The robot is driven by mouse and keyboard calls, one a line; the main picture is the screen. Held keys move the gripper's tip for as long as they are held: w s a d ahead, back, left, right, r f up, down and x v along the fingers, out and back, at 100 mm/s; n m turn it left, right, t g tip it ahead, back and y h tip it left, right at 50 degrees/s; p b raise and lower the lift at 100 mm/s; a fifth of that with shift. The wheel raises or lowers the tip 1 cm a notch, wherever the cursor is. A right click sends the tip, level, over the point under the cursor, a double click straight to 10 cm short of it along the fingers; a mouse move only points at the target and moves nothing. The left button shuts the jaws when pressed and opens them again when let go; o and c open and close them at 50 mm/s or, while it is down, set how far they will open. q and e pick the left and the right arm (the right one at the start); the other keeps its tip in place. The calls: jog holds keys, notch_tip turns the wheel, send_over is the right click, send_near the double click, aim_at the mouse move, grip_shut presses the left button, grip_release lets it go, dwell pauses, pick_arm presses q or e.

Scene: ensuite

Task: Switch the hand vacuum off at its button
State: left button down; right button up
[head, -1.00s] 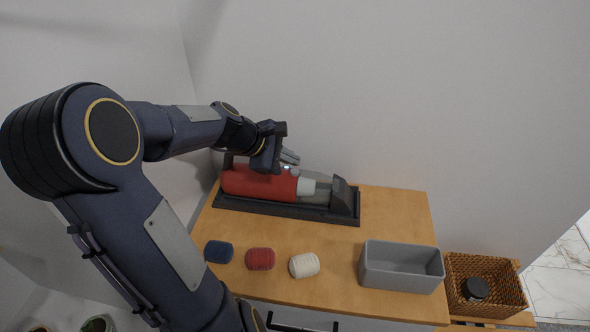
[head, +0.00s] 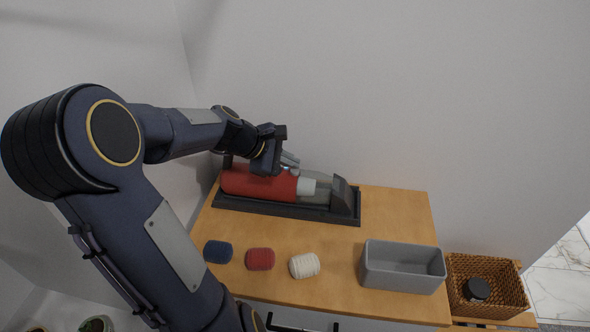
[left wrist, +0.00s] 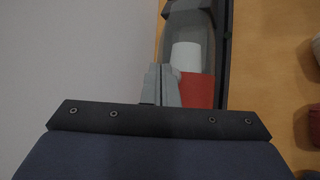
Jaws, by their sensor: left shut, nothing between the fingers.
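The hand vacuum (head: 250,184) has a red body and a clear grey nose, and lies in a dark tray-like base (head: 284,208) at the back of the wooden top. It also shows in the left wrist view (left wrist: 197,90), partly hidden by my gripper. My left gripper (head: 290,162) is shut and empty, its fingertips over the top of the red body near the pale collar. In the left wrist view the closed fingers (left wrist: 160,84) lie beside the red part. I cannot tell if they touch it. The button is hidden behind the fingers. My right gripper is out of view.
Blue (head: 218,251), red (head: 260,259) and white (head: 304,265) ribbed rolls lie along the front of the wooden top (head: 395,215). A grey bin (head: 402,280) stands at the front right. A wicker basket (head: 510,290) with a dark jar (head: 477,289) is beyond. Walls stand close behind and left.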

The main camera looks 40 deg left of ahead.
pick_arm(q)
jog(key=shift+s+d+f+b, duration=0.2)
jog(key=shift+f+b, duration=0.15)
jog(key=shift+f, duration=0.3)
dwell(0.4)
jog(key=shift+w+a+r+p, duration=0.15)
jog(key=shift+r+p, duration=0.6)
jog(key=shift+p, duration=0.05)
jog(key=shift+r, duration=0.1)
jog(key=shift+r, duration=0.1)
jog(key=shift+w+r, duration=0.1)
jog(key=shift+r, duration=0.1)
notch_tip(320, 180, up, 6)
jog(key=p, duration=0.5)
jog(key=shift+f+p, duration=0.2)
jog(key=shift+p, duration=0.1)
